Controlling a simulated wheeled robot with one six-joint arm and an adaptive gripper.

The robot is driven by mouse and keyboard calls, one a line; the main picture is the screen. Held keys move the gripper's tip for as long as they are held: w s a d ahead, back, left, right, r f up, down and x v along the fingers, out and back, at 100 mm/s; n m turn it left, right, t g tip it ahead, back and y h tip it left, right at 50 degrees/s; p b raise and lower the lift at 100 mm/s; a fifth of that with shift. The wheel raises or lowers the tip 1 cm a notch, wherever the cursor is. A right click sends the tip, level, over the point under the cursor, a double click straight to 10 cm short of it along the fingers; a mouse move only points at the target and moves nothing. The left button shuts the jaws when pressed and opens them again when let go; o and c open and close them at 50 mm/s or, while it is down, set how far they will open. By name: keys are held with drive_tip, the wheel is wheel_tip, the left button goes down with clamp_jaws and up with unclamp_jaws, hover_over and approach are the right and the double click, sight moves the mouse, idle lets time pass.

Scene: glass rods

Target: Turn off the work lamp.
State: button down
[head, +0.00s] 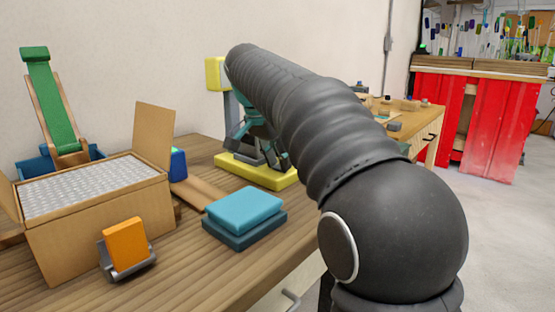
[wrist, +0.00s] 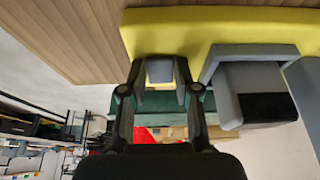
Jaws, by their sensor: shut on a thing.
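A thing with a yellow base (head: 258,172), a blue-grey post and a yellow head (head: 216,73) stands on the bench by the wall; it seems to be the work lamp, but my arm hides much of it. In the wrist view, its yellow base (wrist: 215,25) and grey parts (wrist: 222,85) fill the upper right. My gripper (head: 268,150) is down at this base. In the wrist view, my gripper (wrist: 165,72) has its fingers on both sides of a small grey-and-yellow block (wrist: 160,70), shut on it. I cannot tell whether the lamp is lit.
Left on the wooden bench (head: 195,275) are an open cardboard box (head: 95,225), an orange block in a grey holder (head: 126,245), a green ramp-like stand (head: 50,100) and stacked teal blocks (head: 245,210). Red cabinets (head: 500,125) stand farther right, beyond open floor.

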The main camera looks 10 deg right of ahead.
drive_tip(key=shift+w+d+r+g+y, duration=0.1)
drive_tip(key=shift+w+d+g+y, duration=0.2)
drive_tip(key=shift+g+y, duration=0.8)
drive_tip(key=shift+y, duration=0.4)
drive_tip(key=shift+r, duration=0.1)
drive_tip(key=c, duration=0.8)
unclamp_jaws()
drive_tip(key=shift+c, duration=0.2)
drive_tip(key=shift+s, duration=0.1)
